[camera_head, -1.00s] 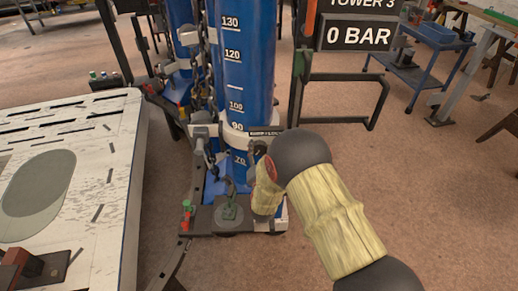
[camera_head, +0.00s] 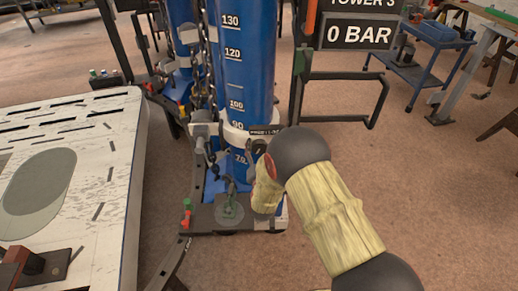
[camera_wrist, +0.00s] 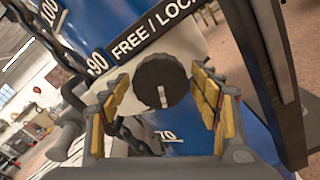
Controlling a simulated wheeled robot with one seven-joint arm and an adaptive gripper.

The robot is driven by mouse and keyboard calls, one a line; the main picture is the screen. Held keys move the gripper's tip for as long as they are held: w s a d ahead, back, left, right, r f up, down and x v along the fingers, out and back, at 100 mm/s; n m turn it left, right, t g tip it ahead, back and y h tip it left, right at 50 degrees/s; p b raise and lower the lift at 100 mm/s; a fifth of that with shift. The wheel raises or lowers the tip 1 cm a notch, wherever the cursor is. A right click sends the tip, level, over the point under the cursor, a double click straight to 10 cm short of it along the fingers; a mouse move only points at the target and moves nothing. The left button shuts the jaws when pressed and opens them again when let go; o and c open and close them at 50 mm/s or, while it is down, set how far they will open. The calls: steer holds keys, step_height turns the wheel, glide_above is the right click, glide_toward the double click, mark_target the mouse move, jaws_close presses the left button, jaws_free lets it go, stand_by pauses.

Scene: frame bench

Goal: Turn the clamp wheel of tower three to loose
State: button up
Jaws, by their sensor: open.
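My gripper (camera_wrist: 160,88) is open. Its yellow-padded fingers stand left and right of the wheel, with visible gaps. In the head view my arm hides most of the wheel area.
The 0 BAR sign (camera_head: 358,36) and its dark frame stand right of the column. A pale slotted table (camera_head: 105,185) fills the left. A chain hangs beside the column. A blue trolley (camera_head: 420,65) stands at back right.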

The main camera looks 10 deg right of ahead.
stand_by(0.3)
steer(key=v, duration=1.2)
